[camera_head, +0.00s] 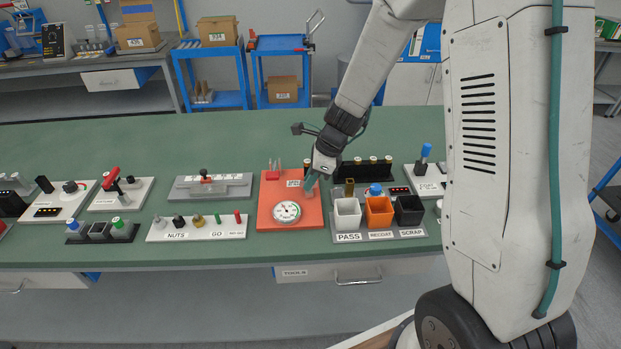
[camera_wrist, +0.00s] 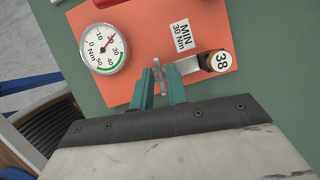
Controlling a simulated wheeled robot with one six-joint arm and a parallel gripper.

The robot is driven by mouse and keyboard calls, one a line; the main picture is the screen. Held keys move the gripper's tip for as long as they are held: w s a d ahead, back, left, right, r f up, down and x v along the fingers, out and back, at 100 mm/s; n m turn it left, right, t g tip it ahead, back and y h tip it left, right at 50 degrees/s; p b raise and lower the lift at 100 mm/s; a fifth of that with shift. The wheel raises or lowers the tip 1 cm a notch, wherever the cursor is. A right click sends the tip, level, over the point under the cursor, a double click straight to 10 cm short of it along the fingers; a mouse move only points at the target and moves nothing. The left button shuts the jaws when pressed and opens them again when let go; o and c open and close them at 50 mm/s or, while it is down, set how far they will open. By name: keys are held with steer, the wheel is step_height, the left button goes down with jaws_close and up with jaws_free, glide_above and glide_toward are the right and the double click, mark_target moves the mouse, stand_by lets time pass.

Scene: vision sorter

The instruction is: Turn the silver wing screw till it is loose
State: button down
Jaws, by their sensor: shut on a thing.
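The silver wing screw (camera_wrist: 160,76) shows in the wrist view on the orange plate (camera_head: 273,213). My gripper (camera_wrist: 160,84) has its two green fingers on either side of the screw and is shut on it. In the head view my gripper (camera_head: 310,184) is over the right part of the plate, and it hides most of the screw there. A round dial marked Nm (camera_wrist: 104,48) is on the plate; it also shows in the head view (camera_head: 287,212). Its red needle points to the upper right in the wrist view. A label reads MIN 30 Nm (camera_wrist: 182,37).
A dark and brass cap marked 38 (camera_wrist: 219,62) stands right of the screw. White, orange and black bins (camera_head: 379,211) stand right of the plate. A white nut rack (camera_head: 197,228) is to its left. Bare green bench (camera_head: 150,256) runs along the front.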

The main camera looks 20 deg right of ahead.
steer(key=n+g, duration=0.1)
steer(key=n, duration=0.2)
steer(key=n+g, duration=0.2)
steer(key=n, duration=0.2)
steer(key=shift+w, duration=0.2)
steer(key=n+g, duration=0.1)
steer(key=n, duration=0.3)
steer(key=shift+w, duration=0.1)
steer(key=n+g+h, duration=0.1)
steer(key=n, duration=0.2)
steer(key=shift+n, duration=0.3)
steer(key=n+g+h, duration=0.1)
steer(key=n, duration=0.2)
steer(key=shift+a+n, duration=0.1)
steer(key=shift+n, duration=0.2)
steer(key=n+h, duration=0.1)
steer(key=n, duration=0.2)
steer(key=shift+a+n+g+h, duration=0.1)
steer(key=shift+n+g+h, duration=0.2)
steer(key=shift+n+h, duration=0.1)
steer(key=n+h, duration=0.1)
steer(key=n, duration=0.3)
steer(key=shift+h, duration=0.4)
steer(key=shift+a+n+t+h, duration=0.1)
steer(key=shift+n+t+h, duration=0.4)
steer(key=shift+n, duration=1.3)
